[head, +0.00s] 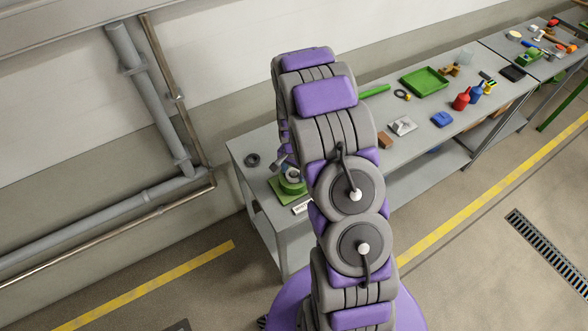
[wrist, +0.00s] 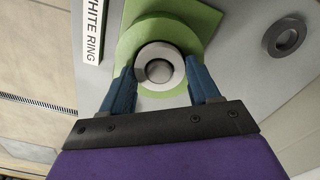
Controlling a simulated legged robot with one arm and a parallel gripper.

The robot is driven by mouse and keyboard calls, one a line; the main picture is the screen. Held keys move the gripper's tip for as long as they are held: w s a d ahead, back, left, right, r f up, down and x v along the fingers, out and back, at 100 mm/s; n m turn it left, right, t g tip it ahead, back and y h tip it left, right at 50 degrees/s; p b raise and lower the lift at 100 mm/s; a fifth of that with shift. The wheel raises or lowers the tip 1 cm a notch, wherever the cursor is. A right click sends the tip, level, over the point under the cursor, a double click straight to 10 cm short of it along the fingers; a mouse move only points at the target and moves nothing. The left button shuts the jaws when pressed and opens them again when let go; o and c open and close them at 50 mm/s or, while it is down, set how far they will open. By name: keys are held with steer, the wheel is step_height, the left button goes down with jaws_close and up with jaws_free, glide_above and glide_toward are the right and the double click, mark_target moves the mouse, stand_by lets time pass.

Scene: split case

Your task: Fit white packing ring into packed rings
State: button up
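A white packing ring (wrist: 142,80) shows in the wrist view between the two blue fingers of my gripper (wrist: 160,66). The fingertips lie against opposite sides of the ring, so my gripper looks shut on it. The ring is over the round green holder (wrist: 127,45), and a grey round part (wrist: 159,72) shows through its hole, a little off centre. I cannot tell how deep the ring sits. In the head view the green holder (head: 290,187) is at the near end of the bench, partly hidden by my arm and gripper.
A label reading WHITE RING (wrist: 93,28) lies beside the holder. A loose dark grey ring (wrist: 284,38) lies apart on the grey bench (head: 245,176).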

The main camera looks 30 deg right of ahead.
steer(key=o, duration=0.4)
steer(key=shift+o, duration=0.2)
step_height(320, 180, up, 17)
steer(key=p, duration=0.1)
steer(key=shift+r, duration=0.15)
steer(key=shift+d, duration=0.1)
stand_by(0.5)
